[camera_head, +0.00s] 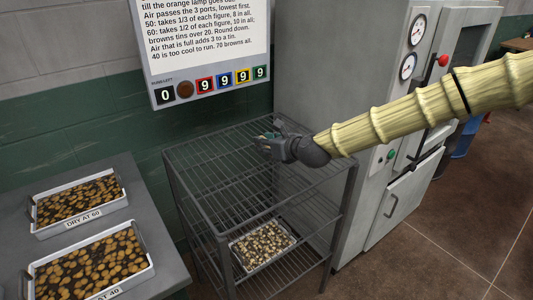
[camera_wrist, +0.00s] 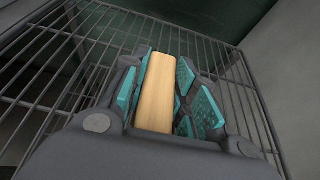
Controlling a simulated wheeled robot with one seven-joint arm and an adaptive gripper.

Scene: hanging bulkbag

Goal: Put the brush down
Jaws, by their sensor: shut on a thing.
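In the wrist view my gripper (camera_wrist: 160,95) has its teal-padded fingers closed around a pale wooden block-like handle (camera_wrist: 156,92), which I take to be the brush. No bristles show. Behind it are the bars of a wire rack (camera_wrist: 50,75). In the head view my gripper (camera_head: 267,140) is over the top shelf of the grey wire rack (camera_head: 205,170), near its back. The brush cannot be made out in the head view. I cannot tell whether the brush touches the shelf.
A tray of pale pieces (camera_head: 235,262) sits on a lower rack shelf. Two labelled trays (camera_head: 37,228) (camera_head: 148,273) of brown pieces stand on the grey table (camera_head: 140,200) at left. A grey cabinet (camera_head: 300,80) with gauges stands to the right. The top shelf's left and front are clear.

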